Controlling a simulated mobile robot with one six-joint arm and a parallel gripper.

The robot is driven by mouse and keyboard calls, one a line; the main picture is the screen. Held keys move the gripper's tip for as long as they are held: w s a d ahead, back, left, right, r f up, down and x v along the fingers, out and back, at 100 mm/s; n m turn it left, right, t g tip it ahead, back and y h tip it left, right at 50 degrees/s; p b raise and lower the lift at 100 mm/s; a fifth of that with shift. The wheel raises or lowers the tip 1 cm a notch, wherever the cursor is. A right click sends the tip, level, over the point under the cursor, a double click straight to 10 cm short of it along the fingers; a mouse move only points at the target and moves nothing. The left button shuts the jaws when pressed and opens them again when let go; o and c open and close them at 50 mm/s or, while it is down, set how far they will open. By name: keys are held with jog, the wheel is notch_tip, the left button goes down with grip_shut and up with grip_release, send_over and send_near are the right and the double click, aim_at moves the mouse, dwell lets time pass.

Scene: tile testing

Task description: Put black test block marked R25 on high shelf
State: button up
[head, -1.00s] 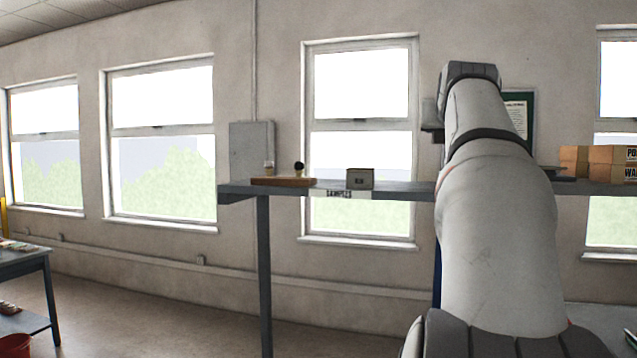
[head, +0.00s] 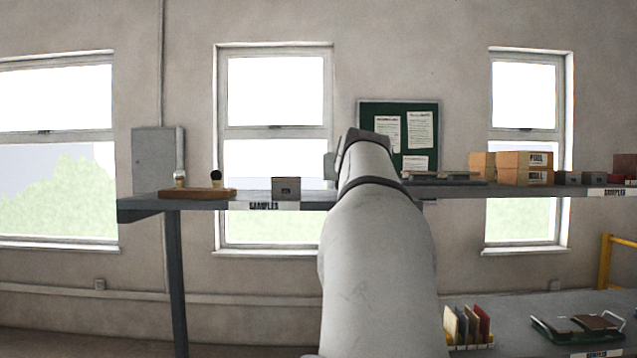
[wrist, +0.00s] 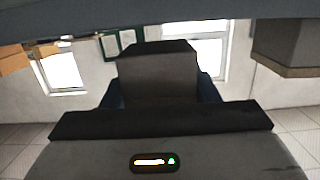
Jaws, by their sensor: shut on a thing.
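A dark block (wrist: 158,75) is held between the blue-sided fingers of my gripper (wrist: 160,92) in the wrist view, which looks upside down. No marking can be read on the face I see. In the head view my arm hides the gripper and the held block. The high shelf (head: 326,199) runs across the head view, with white SAMPLES labels on its front edge. In the wrist view the shelf (wrist: 200,28) crosses the top, close to the held block. The block appears clear of the shelf surface.
On the shelf stand a wooden board (head: 197,194) with small items, a grey block (head: 286,188), flat dark plates (head: 445,180), orange boxes (head: 525,167) and more grey blocks (head: 568,178). A lower bench (head: 520,310) holds a tile rack (head: 467,326) and a green tray (head: 578,330).

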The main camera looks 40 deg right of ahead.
jog(key=shift+f, duration=0.9)
jog(key=shift+f, duration=0.15)
jog(key=o, duration=1.5)
jog(key=b+v, duration=0.3)
jog(key=v, duration=0.9)
jog(key=shift+s+b, duration=0.15)
jog(key=shift+b, duration=0.15)
